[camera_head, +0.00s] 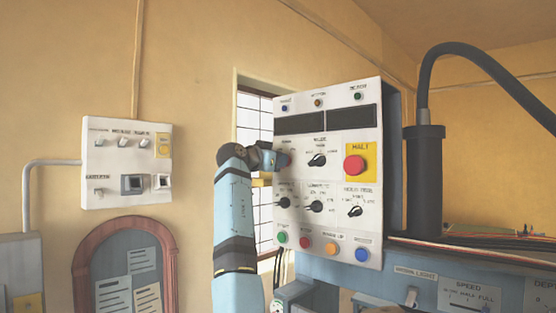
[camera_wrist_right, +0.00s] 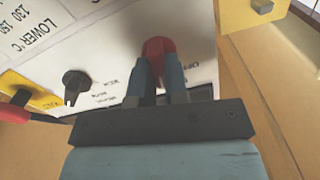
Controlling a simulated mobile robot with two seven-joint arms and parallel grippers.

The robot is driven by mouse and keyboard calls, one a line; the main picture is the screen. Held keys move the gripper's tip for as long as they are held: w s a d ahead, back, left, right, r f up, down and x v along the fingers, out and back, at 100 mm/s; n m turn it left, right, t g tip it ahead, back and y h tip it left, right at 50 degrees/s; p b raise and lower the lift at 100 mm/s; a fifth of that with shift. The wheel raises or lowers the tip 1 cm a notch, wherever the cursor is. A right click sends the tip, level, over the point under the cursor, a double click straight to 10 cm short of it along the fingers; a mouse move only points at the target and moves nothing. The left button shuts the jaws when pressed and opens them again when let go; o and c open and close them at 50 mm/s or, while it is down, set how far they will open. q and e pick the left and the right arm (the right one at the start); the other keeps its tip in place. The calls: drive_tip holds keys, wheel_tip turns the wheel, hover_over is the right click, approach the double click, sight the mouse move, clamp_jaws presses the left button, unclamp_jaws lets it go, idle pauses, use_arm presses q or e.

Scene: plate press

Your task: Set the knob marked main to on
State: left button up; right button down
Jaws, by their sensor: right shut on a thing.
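A white control panel (camera_head: 330,130) stands upright with knobs, lamps and buttons. My right gripper (camera_head: 284,160) is at the panel's left edge, level with a black knob. In the right wrist view, my right gripper (camera_wrist_right: 160,70) is shut on a red knob (camera_wrist_right: 158,47), one finger on each side of it. The knob's label is not readable; small lettering beside it is partly hidden by the fingers, so its setting cannot be told. In the head view the gripper covers this knob. My left gripper is not in view.
A black knob (camera_head: 317,160) and a red halt button (camera_head: 354,166) on yellow sit right of the gripper. Lower knobs and coloured buttons are below. A black knob (camera_wrist_right: 75,86) shows beside the gripper in the wrist view. A switch box (camera_head: 110,165) hangs on the left wall.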

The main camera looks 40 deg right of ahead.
drive_tip(key=shift+s+m, duration=0.1)
drive_tip(key=shift+m, duration=2.2)
drive_tip(key=c, duration=1.1)
unclamp_jaws()
drive_tip(key=shift+c, duration=0.2)
drive_tip(key=shift+a+b, duration=0.1)
drive_tip(key=shift+b, duration=0.2)
drive_tip(key=s+a+b, duration=0.1)
drive_tip(key=a+b, duration=0.1)
drive_tip(key=a, duration=1.1)
drive_tip(key=shift+a+b, duration=0.25)
drive_tip(key=shift+b, duration=0.1)
drive_tip(key=shift+f, duration=0.1)
